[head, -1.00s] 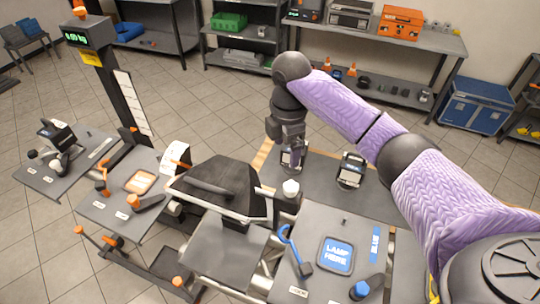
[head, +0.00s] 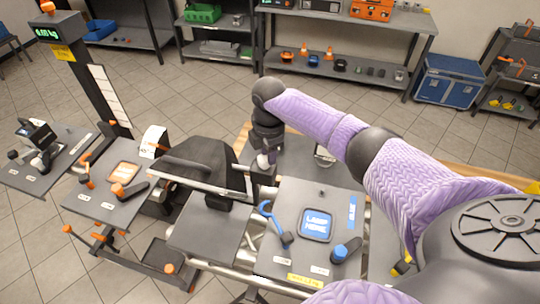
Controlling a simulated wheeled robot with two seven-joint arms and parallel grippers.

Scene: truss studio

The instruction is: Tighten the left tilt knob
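My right gripper (head: 266,160) hangs from the purple-sleeved arm, pointing down beside the right end of the dark padded hood. A small white rounded thing (head: 262,161) shows at its fingertips. I cannot tell whether the fingers are open, shut or touching it. No part is clearly recognisable as the left tilt knob, and the gripper and hood hide part of this area. A dark lamp-like head (head: 324,155) is partly hidden behind my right arm. Another dark device (head: 40,137) stands on the far-left tray. My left gripper is not in view.
A grey panel with a blue "LAMP HERE" pad (head: 317,225), a blue-handled tool (head: 276,223) and a blue-capped knob (head: 341,252) lies in front of the gripper. An orange-handled lever (head: 127,190) is on the left panel. Shelves and a blue chest (head: 451,80) stand behind.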

